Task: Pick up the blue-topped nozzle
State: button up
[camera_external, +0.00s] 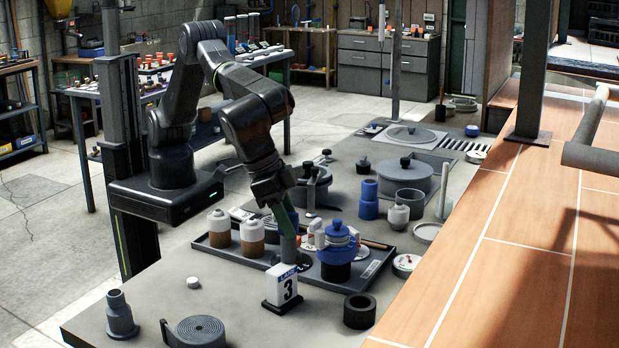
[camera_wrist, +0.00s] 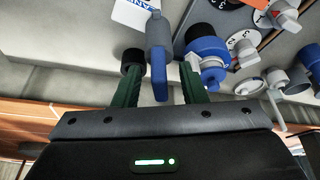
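The blue-topped nozzle is a slim grey cylinder with a blue upper part. In the external view its grey lower body (camera_external: 289,249) shows at the dark tray (camera_external: 340,284), beneath my gripper (camera_external: 284,222), whose green fingers partly hide the blue top. In the wrist view the nozzle's blue end (camera_wrist: 159,76) lies between the two green fingers of my gripper (camera_wrist: 160,75), with visible gaps on both sides. My gripper is open around the top. I cannot tell whether the nozzle's base rests on the tray.
A blue-lidded dark canister (camera_external: 336,254) stands close on the right. White-and-brown jars (camera_external: 252,238) stand left on the tray. A black ring (camera_external: 359,311) lies front right.

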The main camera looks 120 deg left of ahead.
jog(key=shift+f, duration=0.1)
jog(key=shift+c, duration=0.2)
grip_shut()
notch_tip(320, 180, up, 9)
jog(key=shift+d+r+b, duration=0.1)
jog(key=shift+b, duration=0.45)
jog(key=shift+d+r+m, duration=0.15)
jog(key=shift+r+m, duration=0.1)
jog(key=shift+m, duration=0.15)
jog(key=f+m, duration=0.1)
jog(key=f, duration=0.2)
jog(key=d+f+m+h, duration=0.1)
jog(key=f, duration=0.2)
jog(key=d+f+m+p, duration=0.1)
jog(key=f, duration=0.2)
jog(key=shift+d+f+m+t+h, duration=0.2)
jog(key=shift+f+m+t+h, duration=0.1)
jog(key=shift+m, duration=0.1)
